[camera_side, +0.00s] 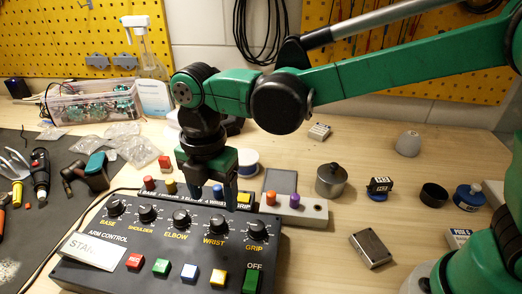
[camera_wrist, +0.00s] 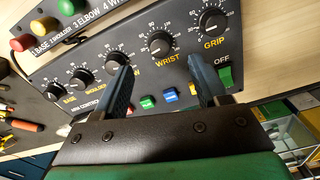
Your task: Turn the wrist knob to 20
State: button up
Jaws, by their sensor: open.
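The wrist knob (camera_side: 214,224) is a black round knob with a white scale on the dark ARM CONTROL box (camera_side: 160,260). It also shows in the wrist view (camera_wrist: 161,43), above its WRIST label; its exact reading is too small to tell. My gripper (camera_side: 213,194) is open and empty, pointing down just behind the knob in the side view. In the wrist view my gripper's blue fingers (camera_wrist: 160,66) frame the wrist knob from left and right, apart from it. The left finger partly hides the elbow knob (camera_wrist: 117,62).
The grip knob (camera_wrist: 214,20) is close by the right finger. The base knob (camera_side: 115,207) and shoulder knob (camera_side: 147,213) stand left. A green OFF switch (camera_side: 251,279) and coloured buttons are in front. A second panel with coloured knobs (camera_side: 171,187) stands behind. A sign (camera_side: 92,250) lies on the box's left.

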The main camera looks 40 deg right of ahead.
aim_at(219, 220)
jog(key=m, duration=1.2)
jog(key=shift+m, duration=0.3)
jog(key=m, duration=0.3)
jog(key=shift+f+m, duration=0.1)
jog(key=shift+m, duration=0.2)
jog(key=shift+s+f, duration=0.1)
jog(key=shift+f, duration=2.55)
